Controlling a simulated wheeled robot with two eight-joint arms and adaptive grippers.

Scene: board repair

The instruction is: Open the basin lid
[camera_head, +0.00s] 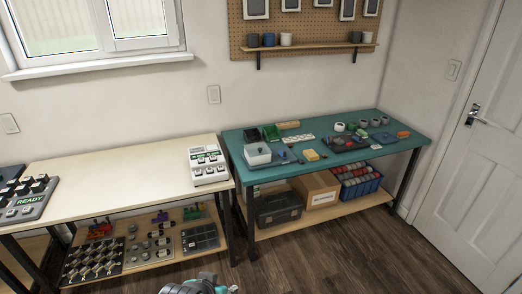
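A small pale box (257,154) with a dark knob on top stands at the front left corner of the teal table (352,157). It looks like the basin with its lid on, but it is too small to be certain. The top seems to lie flat and closed. Neither gripper's fingers show. Only a grey and teal piece of my own arm pokes in at the bottom edge, well apart from the teal table, and I cannot tell which arm it is.
Several small parts and a dark tray (346,143) crowd the teal table. A cream table (110,170) stands to the left, with a white device (207,165) at its right end. A cardboard box (315,190) and blue crate (360,181) sit below. Floor in front is clear.

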